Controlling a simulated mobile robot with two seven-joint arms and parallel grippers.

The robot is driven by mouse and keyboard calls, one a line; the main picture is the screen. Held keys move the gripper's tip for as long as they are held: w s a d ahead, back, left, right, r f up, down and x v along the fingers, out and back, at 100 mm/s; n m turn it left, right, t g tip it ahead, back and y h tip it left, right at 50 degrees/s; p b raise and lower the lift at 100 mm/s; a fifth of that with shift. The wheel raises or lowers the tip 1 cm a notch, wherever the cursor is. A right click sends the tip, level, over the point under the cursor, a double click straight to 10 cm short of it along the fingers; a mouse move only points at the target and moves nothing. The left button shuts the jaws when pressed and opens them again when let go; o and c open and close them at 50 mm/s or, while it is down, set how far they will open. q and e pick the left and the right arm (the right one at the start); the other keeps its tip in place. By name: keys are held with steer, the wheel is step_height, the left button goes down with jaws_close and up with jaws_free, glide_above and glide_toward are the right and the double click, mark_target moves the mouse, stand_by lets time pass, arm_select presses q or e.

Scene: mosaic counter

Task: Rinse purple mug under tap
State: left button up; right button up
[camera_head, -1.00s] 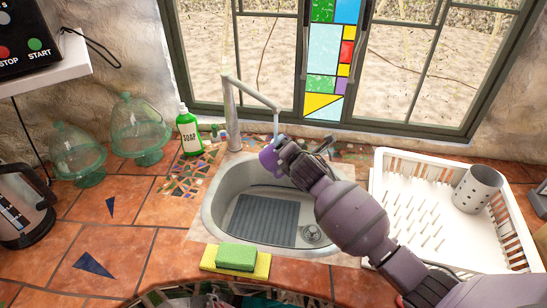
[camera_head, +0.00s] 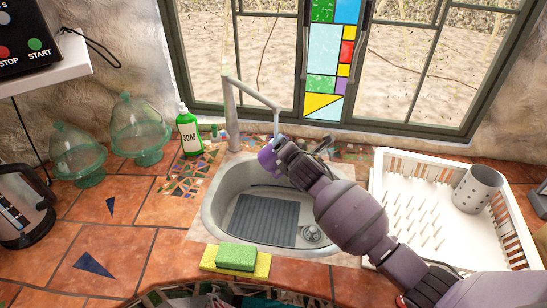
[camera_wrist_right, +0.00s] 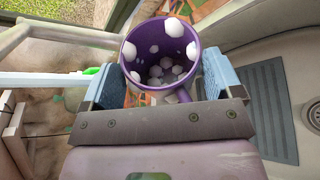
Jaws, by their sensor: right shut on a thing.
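The purple mug (camera_head: 267,158) is held over the back of the sink (camera_head: 212,215), just below the tap spout. My left gripper is not in view.
A white dish rack (camera_head: 385,215) with a metal cutlery holder (camera_head: 477,189) stands right of the sink. Sponges (camera_head: 236,257) lie at the sink's front edge. A green soap bottle (camera_head: 189,132), glass domes (camera_head: 140,130) and a kettle (camera_head: 22,210) stand left.

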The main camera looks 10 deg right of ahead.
steer(key=shift+d, duration=0.25)
steer(key=shift+a+r, duration=0.1)
steer(key=shift+a, duration=0.05)
steer(key=shift+w+a, duration=0.1)
steer(key=shift+a, duration=0.4)
stand_by(0.4)
steer(key=s+a, duration=0.1)
steer(key=s, duration=0.6)
steer(key=shift+s+a, duration=0.25)
steer(key=shift+s, duration=0.1)
stand_by(0.6)
